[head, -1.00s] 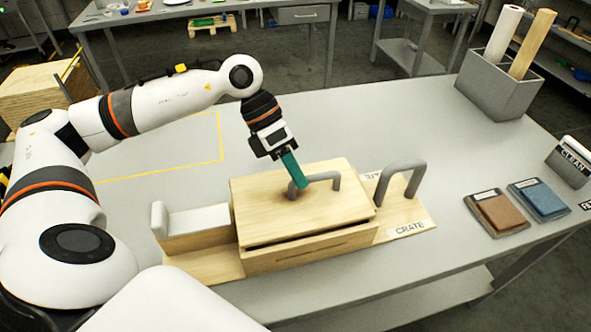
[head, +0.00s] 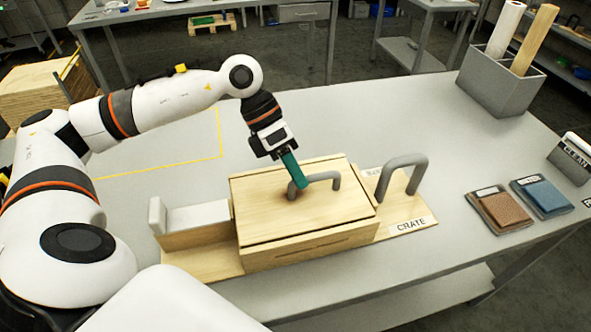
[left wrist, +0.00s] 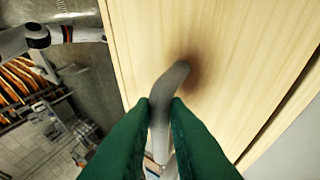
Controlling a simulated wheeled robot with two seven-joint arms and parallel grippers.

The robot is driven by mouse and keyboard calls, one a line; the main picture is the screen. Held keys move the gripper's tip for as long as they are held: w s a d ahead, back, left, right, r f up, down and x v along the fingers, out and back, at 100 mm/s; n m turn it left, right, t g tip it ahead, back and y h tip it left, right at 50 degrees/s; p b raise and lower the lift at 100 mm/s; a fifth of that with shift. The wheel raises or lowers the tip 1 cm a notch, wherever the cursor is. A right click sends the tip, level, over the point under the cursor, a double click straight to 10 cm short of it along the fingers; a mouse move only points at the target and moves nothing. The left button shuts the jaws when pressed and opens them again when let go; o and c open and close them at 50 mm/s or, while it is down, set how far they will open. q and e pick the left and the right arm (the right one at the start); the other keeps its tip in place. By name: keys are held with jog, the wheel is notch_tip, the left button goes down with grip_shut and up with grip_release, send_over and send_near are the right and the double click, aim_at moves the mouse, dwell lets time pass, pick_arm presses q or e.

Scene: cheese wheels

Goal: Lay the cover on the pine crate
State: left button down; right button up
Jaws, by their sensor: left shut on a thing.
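The pale wooden cover (head: 265,212) lies over the top of the pine crate (head: 308,250) in the head view, nearly lined up with its walls. Only a thin dark seam shows along the front; I cannot tell whether it rests fully. My left gripper (head: 297,183) comes down from above and is shut on the left end of the cover's grey handle (head: 326,176). In the left wrist view its green fingers (left wrist: 160,103) stand on both sides of the handle (left wrist: 170,80), above the cover (left wrist: 235,45). The inside of the crate is hidden. My right gripper is not in view.
The crate stands on a wooden base with a CRATE label (head: 411,226). A grey arch (head: 404,165) rises to its right and a grey-topped block (head: 196,218) sits to its left. Brown (head: 502,210) and blue (head: 545,196) pads lie farther right.

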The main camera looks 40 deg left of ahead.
pick_arm(q)
jog(key=shift+f, duration=0.1)
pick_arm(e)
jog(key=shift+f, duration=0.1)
pick_arm(q)
jog(key=c, duration=1.3)
grip_release()
